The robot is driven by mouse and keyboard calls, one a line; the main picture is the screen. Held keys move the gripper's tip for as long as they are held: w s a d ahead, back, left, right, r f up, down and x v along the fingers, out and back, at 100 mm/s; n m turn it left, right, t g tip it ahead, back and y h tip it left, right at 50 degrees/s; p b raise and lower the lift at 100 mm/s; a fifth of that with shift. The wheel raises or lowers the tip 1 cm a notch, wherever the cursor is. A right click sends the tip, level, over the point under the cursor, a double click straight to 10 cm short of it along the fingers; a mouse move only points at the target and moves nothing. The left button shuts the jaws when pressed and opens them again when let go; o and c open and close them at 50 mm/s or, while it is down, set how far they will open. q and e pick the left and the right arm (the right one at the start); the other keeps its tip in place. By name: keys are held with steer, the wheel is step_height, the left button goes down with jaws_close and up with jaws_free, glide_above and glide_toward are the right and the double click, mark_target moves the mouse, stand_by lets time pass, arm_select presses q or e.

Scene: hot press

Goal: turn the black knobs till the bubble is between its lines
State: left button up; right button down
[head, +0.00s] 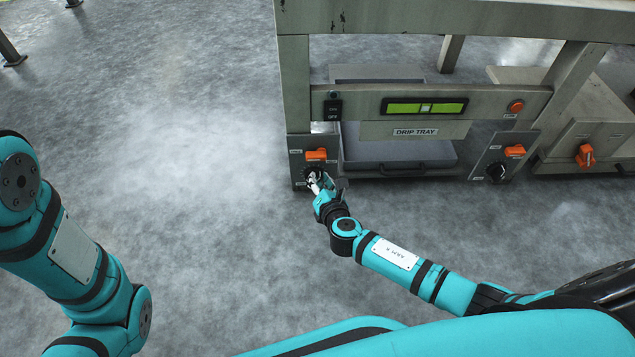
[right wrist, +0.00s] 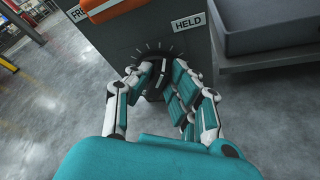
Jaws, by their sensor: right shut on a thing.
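The left black knob (head: 311,173) sits on the grey plate at the frame's left leg. My right gripper (head: 318,183) is at this knob. In the right wrist view its fingers (right wrist: 160,88) are shut around the black knob (right wrist: 157,56), which has tick marks around it and is partly hidden by them. The right black knob (head: 496,172) is on the right plate, untouched. The green level vial (head: 400,107) is on the front rail. A pale bubble (head: 426,108) shows near its middle; its exact fit between the lines is too small to tell. My left gripper is out of view.
An orange lever (head: 316,155) sits above the left knob, near a HELD label (right wrist: 188,24); another orange lever (head: 515,151) is above the right knob. The drip tray (head: 375,152) is between the plates. A black switch (head: 333,110) is left of the vial. Floor in front is clear.

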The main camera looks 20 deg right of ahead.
steer(key=shift+d+f+m+y+b, duration=0.1)
steer(key=shift+m+y+b, duration=0.2)
steer(key=shift+m+b, duration=0.1)
stand_by(0.3)
steer(key=c, duration=1.2)
jaws_free()
steer(key=shift+c, duration=0.2)
steer(key=v, duration=1.2)
steer(key=shift+f, duration=0.15)
steer(key=shift+s, duration=0.1)
